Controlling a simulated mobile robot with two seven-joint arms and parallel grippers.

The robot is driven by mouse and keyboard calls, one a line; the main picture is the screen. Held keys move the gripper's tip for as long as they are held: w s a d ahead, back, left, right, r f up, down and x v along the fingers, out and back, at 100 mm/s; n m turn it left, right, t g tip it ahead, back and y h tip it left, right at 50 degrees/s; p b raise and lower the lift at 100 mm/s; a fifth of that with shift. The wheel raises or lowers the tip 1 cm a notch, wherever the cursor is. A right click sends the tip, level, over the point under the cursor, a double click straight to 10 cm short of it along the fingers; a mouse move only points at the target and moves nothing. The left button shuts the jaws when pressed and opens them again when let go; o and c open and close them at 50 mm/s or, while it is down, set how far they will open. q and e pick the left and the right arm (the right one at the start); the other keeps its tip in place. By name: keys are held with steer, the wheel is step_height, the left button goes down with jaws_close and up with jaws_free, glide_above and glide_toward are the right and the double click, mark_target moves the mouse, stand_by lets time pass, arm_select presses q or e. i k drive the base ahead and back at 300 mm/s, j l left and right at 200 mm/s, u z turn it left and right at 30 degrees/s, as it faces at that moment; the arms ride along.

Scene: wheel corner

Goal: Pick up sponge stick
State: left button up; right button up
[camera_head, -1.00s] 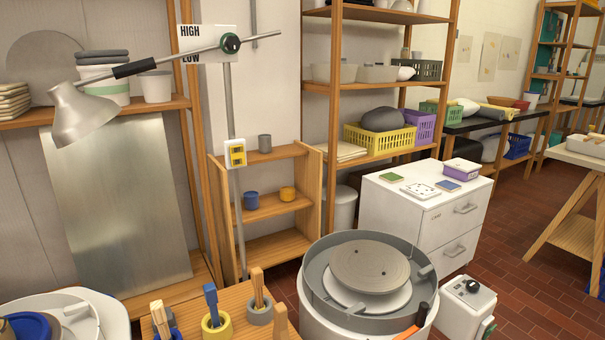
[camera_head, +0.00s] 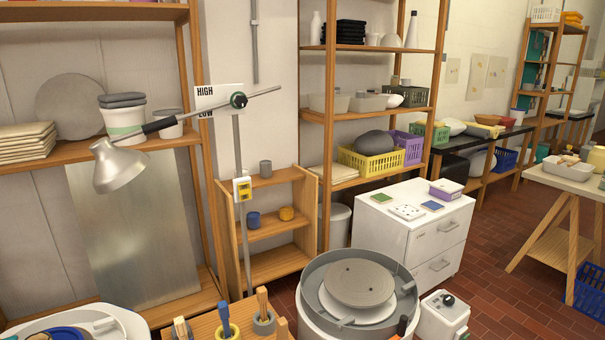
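I cannot pick out a sponge stick for certain. Several wooden-handled tools and one blue-handled tool (camera_head: 224,318) stand upright in small pots on a wooden table (camera_head: 205,325) at the bottom of the view. One wooden-handled tool (camera_head: 262,302) stands in a grey pot (camera_head: 264,324). Another wooden handle (camera_head: 181,327) shows at the left, cut by the lower edge. Neither of my grippers is in view.
A potter's wheel (camera_head: 360,284) in a grey splash pan stands right of the tool table. A white drawer cabinet (camera_head: 413,240) is behind it. A lamp (camera_head: 120,165) hangs at the left on a long arm. Brick floor (camera_head: 500,290) is free at the right.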

mark_target(262, 292)
steer(key=u, duration=1.7)
steer(key=z, duration=1.4)
steer(key=i+z, duration=0.3)
steer(key=z, duration=0.15)
steer(key=i+j+z, duration=0.15)
steer(key=z, duration=0.3)
steer(key=i+j+z, duration=0.25)
steer(key=z, duration=0.2)
steer(key=i, duration=0.1)
